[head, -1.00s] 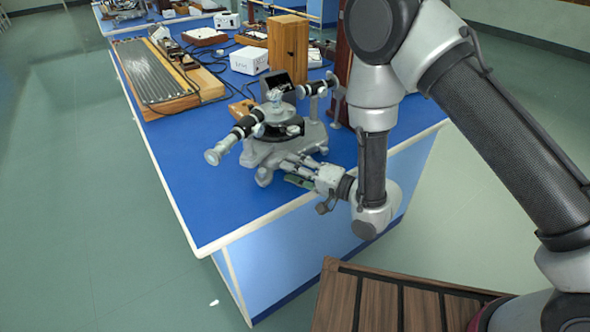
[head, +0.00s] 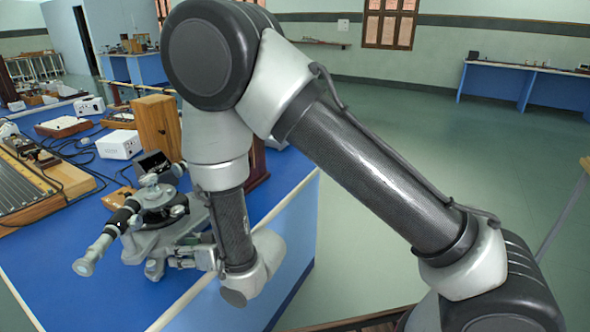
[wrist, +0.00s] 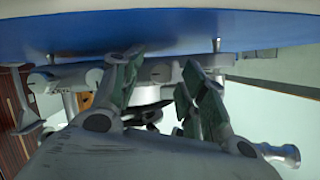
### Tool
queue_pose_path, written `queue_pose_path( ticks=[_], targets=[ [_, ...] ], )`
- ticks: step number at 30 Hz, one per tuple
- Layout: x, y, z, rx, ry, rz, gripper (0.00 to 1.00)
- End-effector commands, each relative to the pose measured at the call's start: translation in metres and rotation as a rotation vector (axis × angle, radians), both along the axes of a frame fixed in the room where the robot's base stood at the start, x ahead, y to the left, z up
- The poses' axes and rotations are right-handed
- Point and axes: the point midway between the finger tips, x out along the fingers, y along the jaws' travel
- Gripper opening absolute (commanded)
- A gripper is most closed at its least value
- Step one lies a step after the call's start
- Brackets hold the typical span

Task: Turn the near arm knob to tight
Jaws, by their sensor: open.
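The spectrometer (head: 158,203), grey with black tubes, stands on the blue bench near its near edge. Its telescope tube (head: 103,236) points toward the lower left. My gripper (head: 168,260) is low beside the base, on the near side. In the wrist view, my gripper (wrist: 160,85) has its two green-padded fingers apart. Grey parts of the spectrometer (wrist: 158,70) show beyond and between them. A dark part (wrist: 147,113) shows between the fingers lower down. I cannot tell which part is the near arm knob, or whether a finger touches it.
A wooden box (head: 157,128) and a white box (head: 119,145) stand behind the spectrometer. A wooden board with a ribbed grey top (head: 22,190) lies at the left. The floor (head: 400,190) right of the bench is open.

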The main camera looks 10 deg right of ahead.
Motion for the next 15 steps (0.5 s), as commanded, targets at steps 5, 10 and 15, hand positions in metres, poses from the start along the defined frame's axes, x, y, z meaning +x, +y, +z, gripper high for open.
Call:
queue_pose_path(
  ticks=[5, 10, 15],
  targets=[
    [-0.003, 0.004, 0.001, -0.172, -0.203, 0.002, 0.42],
    [-0.005, 0.005, 0.000, -0.332, -0.392, 0.002, 0.42],
    [-0.024, -0.013, 0.011, -0.385, -0.453, 0.004, 0.42]
  ],
)
